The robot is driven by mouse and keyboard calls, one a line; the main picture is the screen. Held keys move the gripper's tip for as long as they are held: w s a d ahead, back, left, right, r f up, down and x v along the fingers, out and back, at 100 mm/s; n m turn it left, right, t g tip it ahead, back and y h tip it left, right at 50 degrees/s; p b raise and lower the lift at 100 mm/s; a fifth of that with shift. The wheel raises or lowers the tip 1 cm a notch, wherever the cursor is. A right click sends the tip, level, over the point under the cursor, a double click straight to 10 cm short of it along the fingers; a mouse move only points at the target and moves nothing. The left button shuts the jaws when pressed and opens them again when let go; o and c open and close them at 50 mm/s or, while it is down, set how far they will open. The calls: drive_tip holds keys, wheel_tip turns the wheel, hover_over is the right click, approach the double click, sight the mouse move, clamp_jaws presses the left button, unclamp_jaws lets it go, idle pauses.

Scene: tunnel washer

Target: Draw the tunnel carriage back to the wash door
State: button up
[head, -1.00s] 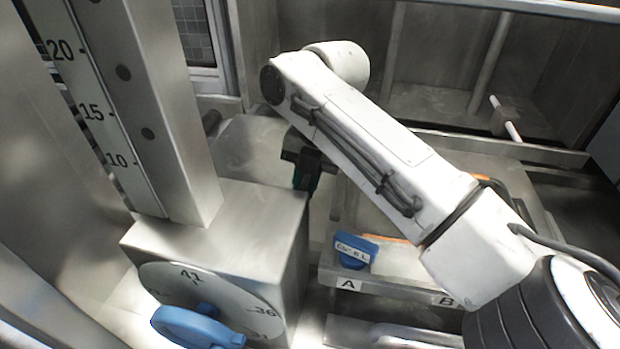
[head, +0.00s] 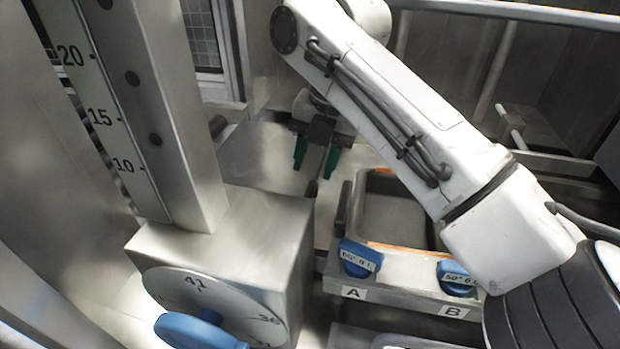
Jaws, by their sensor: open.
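My gripper (head: 316,157) points downward with its two green fingers apart and nothing between them. It hangs above or just behind a flat metal surface (head: 262,155), to the left of the shallow tray. A thin rod with a dark end (head: 312,188) shows just below the fingers; I cannot tell whether they touch it. I cannot tell for certain which part is the tunnel carriage. A block with a white bar handle (head: 510,128) sits at the back right, in front of the wash bay. The wash door cannot be told apart with certainty.
A tall column with a 10–20 scale (head: 125,110) and a metal box with a numbered dial (head: 208,305) and blue knob (head: 200,332) stand at the left. A tray (head: 392,205) lies behind a ledge marked A and B (head: 405,300), with blue knobs (head: 360,258) (head: 458,278).

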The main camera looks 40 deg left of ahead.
drive_tip(key=shift+w+d+r, duration=0.1)
drive_tip(key=shift+d+r, duration=0.1)
drive_tip(key=shift+r, duration=0.8)
drive_tip(key=shift+w+d+r, duration=0.1)
drive_tip(key=shift+d+r, duration=0.05)
drive_tip(key=shift+r, duration=0.85)
drive_tip(key=shift+a+f, duration=0.1)
